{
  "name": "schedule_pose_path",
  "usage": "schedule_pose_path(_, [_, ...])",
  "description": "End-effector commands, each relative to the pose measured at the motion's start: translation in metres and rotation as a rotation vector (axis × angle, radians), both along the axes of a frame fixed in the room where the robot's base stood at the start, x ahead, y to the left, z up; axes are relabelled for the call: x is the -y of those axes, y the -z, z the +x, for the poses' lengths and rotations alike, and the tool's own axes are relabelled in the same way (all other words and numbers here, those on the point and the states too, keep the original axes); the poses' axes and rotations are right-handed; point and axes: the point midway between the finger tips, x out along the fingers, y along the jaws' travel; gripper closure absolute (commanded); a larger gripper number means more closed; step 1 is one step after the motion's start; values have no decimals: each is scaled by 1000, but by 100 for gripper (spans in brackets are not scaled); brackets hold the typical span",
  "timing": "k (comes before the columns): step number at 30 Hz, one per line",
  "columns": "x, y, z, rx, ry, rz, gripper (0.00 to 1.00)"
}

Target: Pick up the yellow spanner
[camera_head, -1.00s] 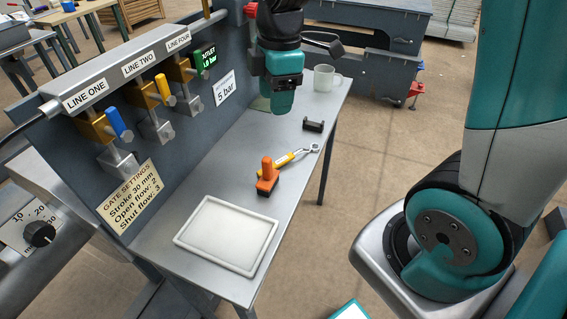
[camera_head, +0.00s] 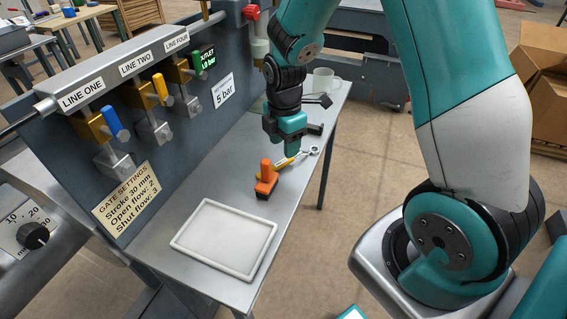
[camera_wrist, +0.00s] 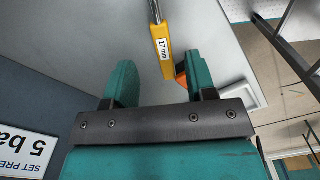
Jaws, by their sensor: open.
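The yellow spanner (camera_head: 281,164) lies on the grey bench, with its silver ring end (camera_head: 313,150) pointing right and away. In the wrist view its yellow handle (camera_wrist: 163,44) is marked "17 mm" and shows between and beyond the finger tips. My gripper (camera_head: 291,151) hangs above the spanner's handle in the head view and hides part of it. In the wrist view my gripper (camera_wrist: 160,72) is open with nothing between its fingers. The exact height above the spanner is hard to tell.
An orange and black tool (camera_head: 266,178) stands close beside the spanner's handle end. A white tray (camera_head: 183,244) lies at the bench's near end. A black block (camera_head: 316,129) and a mug (camera_head: 326,82) are farther back. The valve panel (camera_head: 215,130) borders the bench on the left.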

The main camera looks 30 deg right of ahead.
Motion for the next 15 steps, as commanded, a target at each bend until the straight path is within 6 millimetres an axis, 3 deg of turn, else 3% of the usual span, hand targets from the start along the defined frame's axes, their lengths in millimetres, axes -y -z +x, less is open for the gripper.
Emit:
schedule_pose_path(9, [-4,44,-3,-3,0,0,49])
schedule_pose_path(15, [-4,51,-2,1,0,0,49])
